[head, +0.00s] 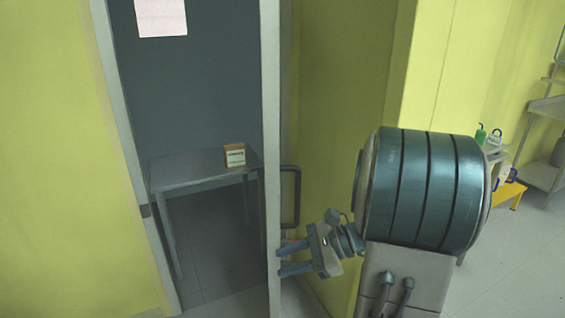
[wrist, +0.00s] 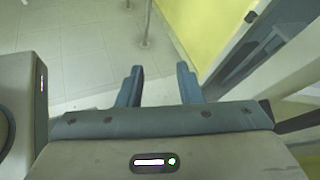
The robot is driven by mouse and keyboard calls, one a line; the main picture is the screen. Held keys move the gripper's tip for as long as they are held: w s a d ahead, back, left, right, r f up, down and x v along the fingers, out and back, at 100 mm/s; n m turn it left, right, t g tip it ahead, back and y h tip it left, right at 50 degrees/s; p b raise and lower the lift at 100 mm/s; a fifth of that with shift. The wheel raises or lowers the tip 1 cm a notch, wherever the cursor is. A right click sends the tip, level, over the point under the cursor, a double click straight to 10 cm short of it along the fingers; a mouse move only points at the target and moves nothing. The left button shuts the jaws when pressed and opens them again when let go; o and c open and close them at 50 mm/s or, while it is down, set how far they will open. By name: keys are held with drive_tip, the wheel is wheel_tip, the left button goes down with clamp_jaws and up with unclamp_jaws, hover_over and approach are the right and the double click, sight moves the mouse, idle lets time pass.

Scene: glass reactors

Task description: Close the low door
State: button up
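The door (head: 270,120) stands open and is seen nearly edge-on in the head view, as a tall pale grey strip. Its dark bar handle (head: 297,195) sticks out on the right side. My gripper (head: 281,262) is below the handle, with its fingers pointing left at the lower part of the door edge. Whether the fingers touch the door cannot be told. In the wrist view, my gripper (wrist: 159,82) has its two blue-grey fingers apart with nothing visible between them. The handle cannot be made out in the wrist view.
Through the doorway stand a grey table (head: 195,172) and a small brown-and-white box (head: 235,155) on it. A yellow wall (head: 345,130) is behind the door. A yellow stool (head: 508,192) and shelving are at far right. Open floor (wrist: 80,40) shows in the wrist view.

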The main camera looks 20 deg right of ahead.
drive_tip(key=w+d+r+m+t+h+p, duration=0.1)
drive_tip(key=w+d+r+m+t+p, duration=0.1)
drive_tip(key=d+r+m+t, duration=0.45)
drive_tip(key=w+d+r+m+t+h+p, duration=0.1)
drive_tip(key=d+r+m+t+p, duration=0.15)
drive_tip(key=d, duration=0.75)
drive_tip(key=r+x, duration=0.1)
drive_tip(key=x, duration=1.2)
drive_tip(key=shift+w+a+f+t+p, duration=0.25)
drive_tip(key=shift+w+f+t+p, duration=0.15)
drive_tip(key=shift+f, duration=0.15)
clamp_jaws()
